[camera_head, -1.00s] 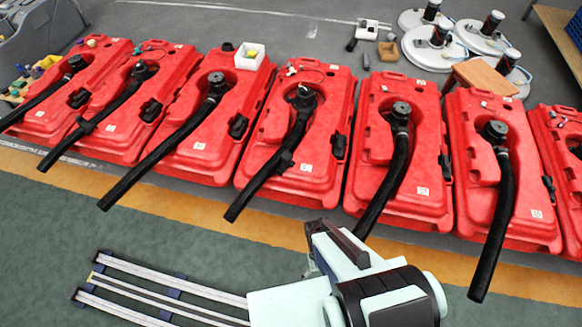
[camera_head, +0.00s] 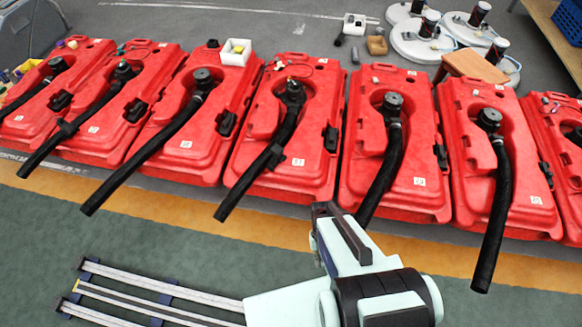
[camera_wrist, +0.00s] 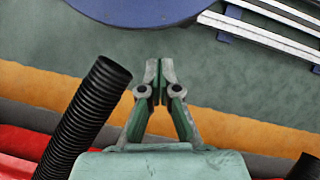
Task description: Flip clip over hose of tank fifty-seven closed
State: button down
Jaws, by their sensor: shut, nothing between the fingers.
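Several red tanks stand in a row in the head view, each with a black hose from its cap; their small white labels are too small to read, so I cannot tell which is tank fifty-seven. On the middle tank (camera_head: 255,140) a black clip (camera_head: 275,156) lies across the hose (camera_head: 243,181). On the tank to its right (camera_head: 412,135), a black clip (camera_head: 440,157) sits at the side, off the hose (camera_head: 384,170). My gripper (camera_wrist: 160,68) is shut and empty in the wrist view, right of a ribbed black hose end (camera_wrist: 83,115). The head view hides my fingers.
White round bases (camera_head: 422,45) and a wooden stool (camera_head: 474,66) stand at the back right. Hose ends stick out over the yellow floor stripe (camera_head: 120,207). Green floor in front is mostly clear.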

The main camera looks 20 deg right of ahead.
jog(key=w+d+f+m+t+y+b, duration=0.1)
jog(key=w+d+m+t+b, duration=0.1)
jog(key=w+m+b, duration=0.35)
jog(key=w+d+m+t+y+b, duration=0.2)
jog(key=w+d+t, duration=0.1)
jog(key=w, duration=0.6)
jog(key=w+d+f+m+t+y+b, duration=0.1)
jog(key=w+d+m+t+b, duration=0.2)
jog(key=w, duration=0.4)
jog(key=w+d+r+m+t+y+b, duration=0.1)
jog(key=w+r+m+t+b, duration=0.3)
jog(key=w+r+m, duration=0.7)
jog(key=m+t+y, duration=0.1)
jog(key=m, duration=0.2)
jog(key=shift+w+d+m+y, duration=0.2)
jog(key=shift+d+m+y, duration=0.15)
jog(key=shift+d+y, duration=0.05)
jog(key=b, duration=0.3)
send_near(277, 159)
jog(key=shift+w+f, duration=1.55)
jog(key=shift+f, duration=1.1)
jog(key=shift+a, duration=0.1)
